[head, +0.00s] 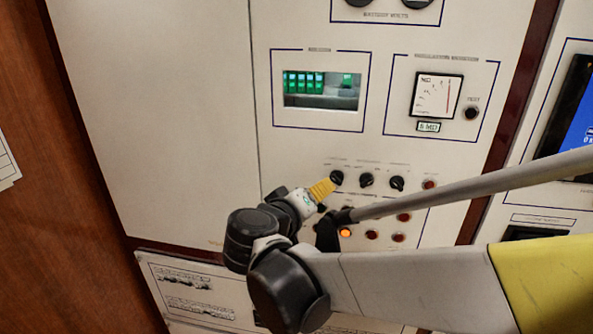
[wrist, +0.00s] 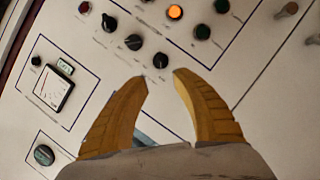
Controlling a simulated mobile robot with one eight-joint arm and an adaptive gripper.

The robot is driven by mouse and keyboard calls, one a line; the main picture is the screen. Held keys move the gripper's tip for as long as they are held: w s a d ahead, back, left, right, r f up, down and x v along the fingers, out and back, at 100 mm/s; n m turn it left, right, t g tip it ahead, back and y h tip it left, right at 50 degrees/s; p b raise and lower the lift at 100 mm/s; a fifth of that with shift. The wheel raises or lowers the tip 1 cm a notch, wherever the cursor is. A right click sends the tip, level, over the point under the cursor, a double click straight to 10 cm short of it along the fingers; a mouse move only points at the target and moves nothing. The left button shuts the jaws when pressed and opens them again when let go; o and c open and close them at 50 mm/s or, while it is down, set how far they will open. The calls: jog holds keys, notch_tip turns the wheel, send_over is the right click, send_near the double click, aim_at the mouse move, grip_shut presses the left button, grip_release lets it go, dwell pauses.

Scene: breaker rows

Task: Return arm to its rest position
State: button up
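My gripper (head: 326,186) is in front of the white control panel (head: 160,120), close to a row of black rotary knobs. In the wrist view my gripper (wrist: 160,78) shows two yellow fingers spread apart with a clear gap and nothing between them. A black knob (wrist: 160,60) lies just beyond the fingertips. My arm reaches in from the right in the head view and hides part of the lower panel. Whether a fingertip touches the panel cannot be told.
A breaker window (head: 321,88) with green switches sits above the knobs. A dial meter (head: 437,96) is to its right. Red buttons and a lit orange lamp (head: 345,233) are below the knobs. A blue screen (head: 574,115) is at the right edge. Brown wood (head: 45,200) is at left.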

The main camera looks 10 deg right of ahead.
jog(key=s+d+f+m+g+y+b, duration=0.1)
jog(key=s+d+f+g+y+b, duration=0.3)
jog(key=s+d+f+b, duration=0.55)
jog(key=s+a+f+m+g+y+b, duration=0.1)
jog(key=s+a+f+y+b, duration=0.1)
jog(key=s+f, duration=0.9)
jog(key=shift+a+f+m+y+b, duration=0.4)
jog(key=shift+f+y, duration=0.4)
jog(key=shift+y, duration=0.4)
jog(key=shift+w+d, duration=0.1)
